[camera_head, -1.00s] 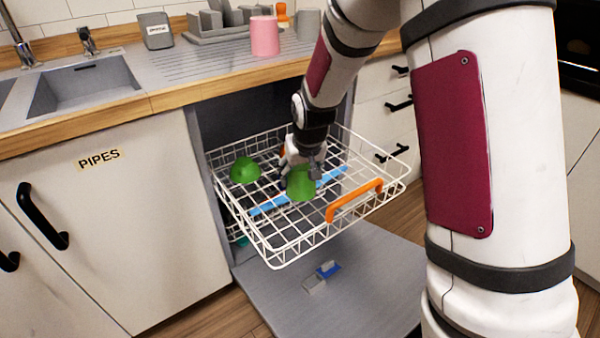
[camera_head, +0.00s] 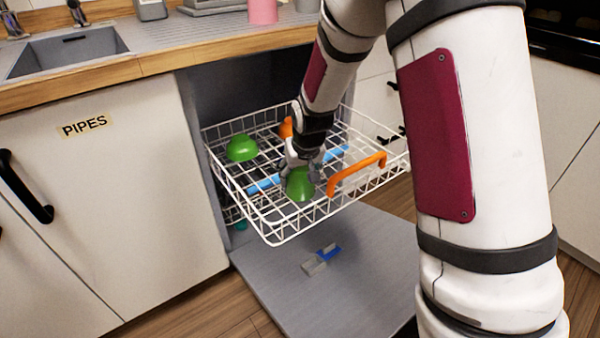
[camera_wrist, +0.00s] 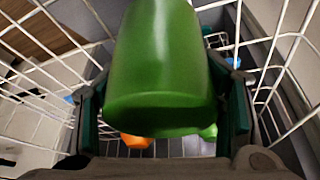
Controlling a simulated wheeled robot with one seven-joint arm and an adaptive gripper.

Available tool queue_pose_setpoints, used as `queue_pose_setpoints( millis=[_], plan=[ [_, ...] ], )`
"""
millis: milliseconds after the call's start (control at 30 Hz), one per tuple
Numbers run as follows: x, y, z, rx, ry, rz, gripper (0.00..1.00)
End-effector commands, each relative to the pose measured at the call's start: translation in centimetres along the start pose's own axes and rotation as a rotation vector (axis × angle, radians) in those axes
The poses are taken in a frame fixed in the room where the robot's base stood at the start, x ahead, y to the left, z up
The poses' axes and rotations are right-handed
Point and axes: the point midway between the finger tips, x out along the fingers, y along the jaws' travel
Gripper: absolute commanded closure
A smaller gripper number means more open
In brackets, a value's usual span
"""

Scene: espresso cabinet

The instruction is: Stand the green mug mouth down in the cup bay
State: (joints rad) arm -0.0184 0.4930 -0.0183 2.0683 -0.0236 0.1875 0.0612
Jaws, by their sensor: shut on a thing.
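The green mug (camera_head: 300,185) is in my gripper (camera_head: 303,163), over the front part of the white wire rack (camera_head: 283,238). In the wrist view the mug (camera_wrist: 158,55) fills the middle, between the two fingers (camera_wrist: 165,110). A smooth, darker end faces the camera; I cannot tell surely whether it is base or mouth. In the head view the mug's lower edge looks close to the rack wires, but whether it touches them is unclear. No label marks the cup bay; a blue strip (camera_head: 265,184) crosses the rack behind the mug.
A green bowl-like thing (camera_head: 242,148) sits at the rack's left. An orange thing (camera_head: 286,128) stands behind my gripper. The rack's orange handle (camera_head: 357,173) is right of the mug. The open door (camera_head: 350,265) lies below, with a small blue and grey piece (camera_head: 321,260).

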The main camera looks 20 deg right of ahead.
Motion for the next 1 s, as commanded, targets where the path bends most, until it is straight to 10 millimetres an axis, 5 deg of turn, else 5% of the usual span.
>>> queue_pose_setpoints(
  millis=[867,900,1000],
  plan=[
    [0.81,0.01,0.27,0.000,0.001,0.000,0.76],
    [0.84,0.01,0.28,0.000,0.001,0.000,0.35],
    [0.78,0.01,0.26,0.000,0.001,0.000,0.14]
  ],
)
